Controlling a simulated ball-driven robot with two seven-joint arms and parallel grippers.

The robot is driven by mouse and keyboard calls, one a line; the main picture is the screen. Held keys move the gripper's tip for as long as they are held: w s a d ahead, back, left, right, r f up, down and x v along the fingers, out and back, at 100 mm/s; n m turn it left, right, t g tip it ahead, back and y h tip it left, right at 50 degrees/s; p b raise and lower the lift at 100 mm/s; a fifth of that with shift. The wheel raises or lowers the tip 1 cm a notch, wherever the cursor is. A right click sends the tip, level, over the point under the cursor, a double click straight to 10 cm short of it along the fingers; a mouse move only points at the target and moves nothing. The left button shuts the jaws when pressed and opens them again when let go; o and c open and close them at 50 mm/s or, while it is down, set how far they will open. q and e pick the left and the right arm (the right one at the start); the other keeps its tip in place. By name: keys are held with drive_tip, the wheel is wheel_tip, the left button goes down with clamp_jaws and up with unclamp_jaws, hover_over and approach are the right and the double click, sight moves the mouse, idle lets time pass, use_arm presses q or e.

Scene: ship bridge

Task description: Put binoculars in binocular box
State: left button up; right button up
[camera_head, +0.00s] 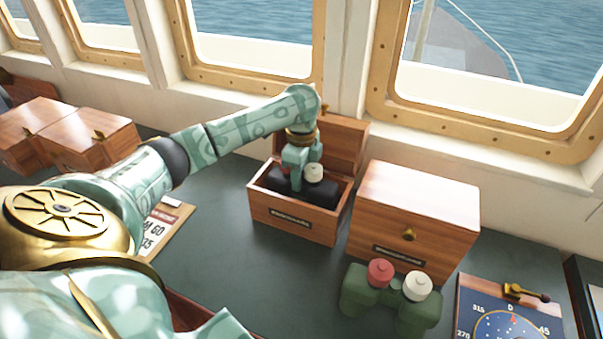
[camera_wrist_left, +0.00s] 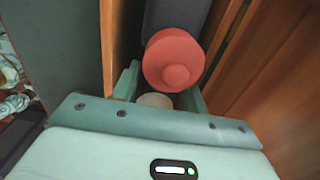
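An open wooden box (camera_head: 275,213) with a label stands at mid-counter, its lid raised at the back. Dark binoculars (camera_head: 321,192) with a red and a white cap are inside it. My left gripper (camera_head: 298,180) reaches down into the box at these binoculars. In the left wrist view the red cap (camera_wrist_left: 174,60) is just beyond the gripper, and the white cap (camera_wrist_left: 155,100) sits between the fingers (camera_wrist_left: 162,95); whether they press on it cannot be told. Green binoculars (camera_head: 357,290) with red and white caps stand in front of a closed box. My right gripper is not seen.
A closed, labelled wooden box (camera_head: 417,205) stands just right of the open one. Closed wooden boxes (camera_head: 88,141) are at far left. A clipboard (camera_head: 166,222) lies left, and a blue compass panel (camera_head: 508,308) is front right.

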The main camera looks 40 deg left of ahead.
use_arm(q)
drive_tip(key=shift+r, duration=0.1)
wheel_tip(320, 180, up, 12)
drive_tip(key=p, duration=0.5)
